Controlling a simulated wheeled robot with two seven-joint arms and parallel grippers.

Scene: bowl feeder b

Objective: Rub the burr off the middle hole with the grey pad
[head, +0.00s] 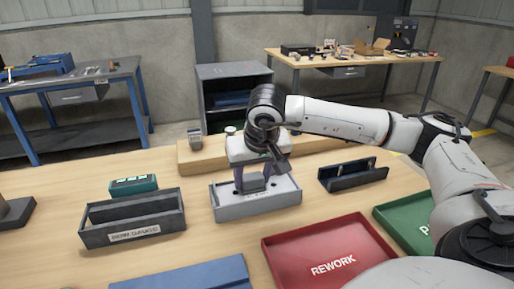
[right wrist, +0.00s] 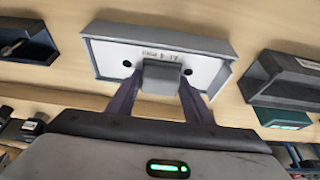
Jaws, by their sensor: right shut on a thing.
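My right gripper (head: 254,178) is shut on the grey pad (head: 254,185) over the middle of the white plate (head: 284,190), which lies in a grey open tray (head: 258,209). In the right wrist view the pad (right wrist: 161,77) sits between the two dark fingers of the gripper (right wrist: 160,84). One hole of the plate shows on each side of the pad, the left one (right wrist: 127,63) and the right one (right wrist: 188,72). The middle hole and any burr are hidden by the pad. The pad looks at or very near the plate; contact cannot be told. My left gripper is not in view.
A dark grey bin (head: 133,221) with a label and a teal device (head: 133,185) stand left. A black holder (head: 352,176) stands right. A red REWORK tray (head: 330,252), a green tray (head: 398,222) and a blue item (head: 185,275) lie in front. A wooden block (head: 192,155) stands behind.

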